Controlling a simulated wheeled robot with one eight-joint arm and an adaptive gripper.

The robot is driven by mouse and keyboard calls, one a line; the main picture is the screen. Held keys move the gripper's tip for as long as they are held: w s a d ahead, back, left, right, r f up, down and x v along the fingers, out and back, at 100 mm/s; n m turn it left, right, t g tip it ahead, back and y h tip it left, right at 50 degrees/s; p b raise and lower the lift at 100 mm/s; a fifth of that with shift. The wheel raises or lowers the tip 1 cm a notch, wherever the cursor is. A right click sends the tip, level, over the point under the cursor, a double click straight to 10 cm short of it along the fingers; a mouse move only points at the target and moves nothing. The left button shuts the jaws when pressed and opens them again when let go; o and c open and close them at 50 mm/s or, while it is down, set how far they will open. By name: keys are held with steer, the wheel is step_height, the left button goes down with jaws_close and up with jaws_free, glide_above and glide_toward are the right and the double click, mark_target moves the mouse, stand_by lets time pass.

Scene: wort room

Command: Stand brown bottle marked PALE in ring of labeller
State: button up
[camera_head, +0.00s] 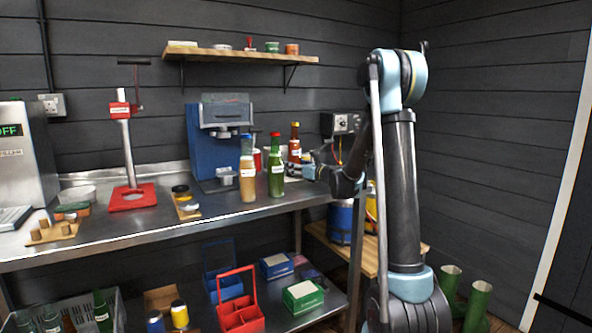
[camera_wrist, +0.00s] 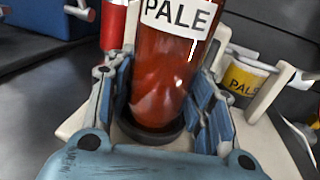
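The brown bottle marked PALE (camera_wrist: 158,88) stands upright between the fingers of my gripper (camera_wrist: 165,95) in the wrist view. Its base is at a dark ring (camera_wrist: 128,130) on a pale plate (camera_wrist: 78,122); whether it rests fully in the ring I cannot tell. A finger lies close along each side of the bottle, but whether both press on it is not clear. In the head view the bottle (camera_head: 295,146) shows behind the green bottle, with my gripper (camera_head: 308,171) at its right. Its base is hidden there.
A green bottle (camera_head: 276,170) and a tan bottle (camera_head: 248,180) stand just in front on the steel bench (camera_head: 215,208). A blue machine (camera_head: 205,145) is to the left. A yellow PALE label roll (camera_wrist: 243,80) is right of the bottle. A red object (camera_wrist: 113,25) stands behind left.

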steer(key=o, duration=0.5)
steer(key=shift+c, duration=0.2)
